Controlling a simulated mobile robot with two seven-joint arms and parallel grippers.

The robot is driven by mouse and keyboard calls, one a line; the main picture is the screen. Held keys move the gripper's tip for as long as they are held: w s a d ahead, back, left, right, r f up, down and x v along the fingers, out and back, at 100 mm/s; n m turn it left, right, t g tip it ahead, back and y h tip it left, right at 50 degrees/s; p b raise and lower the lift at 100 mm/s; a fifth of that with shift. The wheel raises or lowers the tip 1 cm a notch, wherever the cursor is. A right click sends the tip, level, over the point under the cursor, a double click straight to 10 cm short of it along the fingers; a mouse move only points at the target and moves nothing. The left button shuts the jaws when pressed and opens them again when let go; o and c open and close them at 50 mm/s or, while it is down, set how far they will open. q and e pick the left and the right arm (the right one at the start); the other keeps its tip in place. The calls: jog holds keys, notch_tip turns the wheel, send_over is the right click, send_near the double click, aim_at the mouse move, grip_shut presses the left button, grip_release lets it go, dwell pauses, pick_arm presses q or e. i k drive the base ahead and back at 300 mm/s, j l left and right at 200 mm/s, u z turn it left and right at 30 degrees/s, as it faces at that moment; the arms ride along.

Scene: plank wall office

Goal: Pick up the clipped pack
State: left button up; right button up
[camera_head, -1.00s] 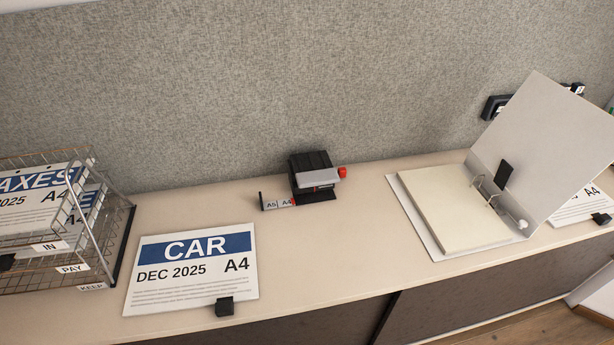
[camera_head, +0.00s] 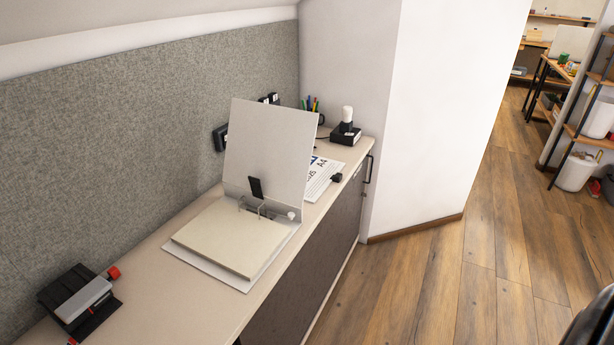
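A clipped pack (camera_head: 322,179) of printed paper marked A4 lies flat on the cabinet top, beyond the open binder. A black clip (camera_head: 336,178) sits at its right edge, near the cabinet's front edge. The binder's raised cover hides part of the pack's left side. The pack marked CAR from the earlier frame is out of view now. Neither of my grippers is in view.
An open binder (camera_head: 284,245) with its cover standing up lies mid-cabinet. A black hole punch (camera_head: 58,295) with a red knob is at the lower left. A black-based lamp (camera_head: 346,133) and a pen cup (camera_head: 311,113) stand at the far end. Wooden floor (camera_head: 430,290) is open at right.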

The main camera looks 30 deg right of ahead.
aim_at(324, 171)
jog(key=i+l, duration=0.15)
jog(key=l, duration=0.25)
jog(key=i+l+u, duration=0.1)
jog(key=l, duration=0.35)
jog(key=i+l, duration=0.2)
jog(key=l, duration=0.2)
jog(key=i+l+u, duration=0.1)
jog(key=l, duration=0.35)
jog(key=i+l, duration=0.15)
jog(key=l, duration=0.3)
jog(key=u, duration=0.05)
